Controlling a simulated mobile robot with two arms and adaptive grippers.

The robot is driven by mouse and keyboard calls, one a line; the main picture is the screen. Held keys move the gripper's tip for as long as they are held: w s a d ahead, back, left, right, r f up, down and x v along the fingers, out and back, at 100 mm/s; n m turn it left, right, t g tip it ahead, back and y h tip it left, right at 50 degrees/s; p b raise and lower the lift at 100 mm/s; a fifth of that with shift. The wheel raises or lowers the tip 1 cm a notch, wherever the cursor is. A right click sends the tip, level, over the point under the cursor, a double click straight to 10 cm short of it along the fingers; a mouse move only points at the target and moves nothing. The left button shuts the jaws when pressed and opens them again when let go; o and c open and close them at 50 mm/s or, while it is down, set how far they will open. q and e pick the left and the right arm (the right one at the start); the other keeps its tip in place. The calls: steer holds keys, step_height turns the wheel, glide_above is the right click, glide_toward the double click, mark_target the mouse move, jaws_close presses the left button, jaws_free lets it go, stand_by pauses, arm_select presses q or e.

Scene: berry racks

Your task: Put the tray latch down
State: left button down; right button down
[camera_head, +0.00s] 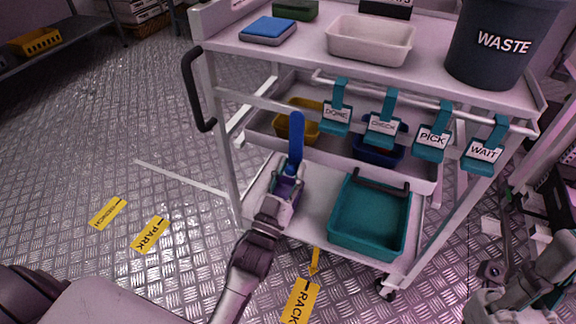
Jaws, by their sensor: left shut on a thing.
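A long blue bar, which looks like the tray latch (296,135), stands nearly upright at the left front of the cart. My left gripper (289,186) is shut on its lower end, over the cart's bottom shelf. The fingers hide the held part, and I cannot tell whether the bar is fixed to the cart. A teal tray (368,238) with a dark bar along its back edge sits on the bottom shelf, to the right of the gripper. Parts of what looks like my right arm show at the lower right; its fingertips are not clear.
The white cart (440,88) carries a waste bin (502,45), a pale bin (370,50) and a blue pad (268,28). Several teal tags hang from its front rail. The middle shelf holds a yellow bin (285,125) and a dark blue bin (378,155).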

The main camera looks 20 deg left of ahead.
arm_select(q)
steer(key=shift+d+n, duration=0.1)
steer(key=shift+n, duration=0.2)
steer(key=c, duration=0.9)
jaws_free()
steer(key=shift+d, duration=0.1)
steer(key=v, duration=1.2)
